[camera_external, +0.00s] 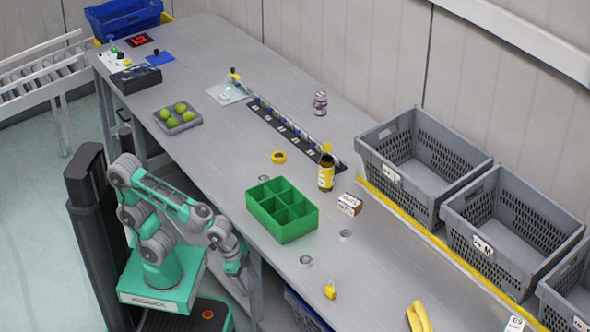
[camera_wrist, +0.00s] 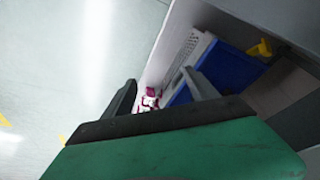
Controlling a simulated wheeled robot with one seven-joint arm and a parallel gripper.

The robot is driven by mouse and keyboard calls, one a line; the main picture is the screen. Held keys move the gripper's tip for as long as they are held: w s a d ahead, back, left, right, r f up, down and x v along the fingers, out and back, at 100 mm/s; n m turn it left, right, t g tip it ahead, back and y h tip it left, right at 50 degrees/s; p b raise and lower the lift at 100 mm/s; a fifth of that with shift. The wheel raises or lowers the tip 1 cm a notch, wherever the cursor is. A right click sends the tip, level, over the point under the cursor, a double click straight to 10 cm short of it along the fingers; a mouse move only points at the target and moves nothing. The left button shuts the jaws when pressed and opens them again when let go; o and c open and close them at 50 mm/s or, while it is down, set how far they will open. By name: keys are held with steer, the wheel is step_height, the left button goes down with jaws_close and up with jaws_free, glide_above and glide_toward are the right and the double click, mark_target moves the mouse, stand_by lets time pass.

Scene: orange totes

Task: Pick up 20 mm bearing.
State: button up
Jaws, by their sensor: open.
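I cannot tell which is the 20 mm one. My gripper (camera_external: 236,268) is low beside the table's near edge, left of and apart from these rings. In the wrist view my gripper (camera_wrist: 163,97) is open, its dark fingers spread with nothing held. No bearing shows in the wrist view.
The green divided box (camera_external: 282,224) stands near the table's front edge. Grey crates (camera_external: 425,165) line the far right. A blue bin (camera_wrist: 228,70) shows below.

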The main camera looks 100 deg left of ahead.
steer(key=w+d+r+m+t+h+p, duration=0.1)
steer(key=w+d+r+t+p, duration=0.2)
steer(key=d+r, duration=0.35)
steer(key=w+d+r+m+p, duration=0.2)
steer(key=w+d+r, duration=0.3)
steer(key=d+r, duration=0.15)
steer(key=w+a+r+n+t+y+p, duration=0.1)
steer(key=w+r+n+t+y+p, duration=0.1)
steer(key=w+r+t, duration=0.55)
steer(key=n+t+y, duration=0.2)
steer(key=n, duration=0.3)
glide_toward(303, 260)
steer(key=shift+w+a+r+g, duration=0.15)
steer(key=shift+w+r, duration=0.1)
steer(key=shift+w, duration=0.15)
steer(key=shift+w+a+r+g, duration=0.1)
steer(key=shift+w+r, duration=0.1)
steer(key=shift+w, duration=0.25)
steer(key=shift+w+a, duration=0.15)
steer(key=shift+w, duration=0.15)
steer(key=x, duration=0.4)
steer(key=f+x, duration=0.1)
steer(key=x, duration=0.2)
steer(key=shift+r, duration=0.1)
jaws_close()
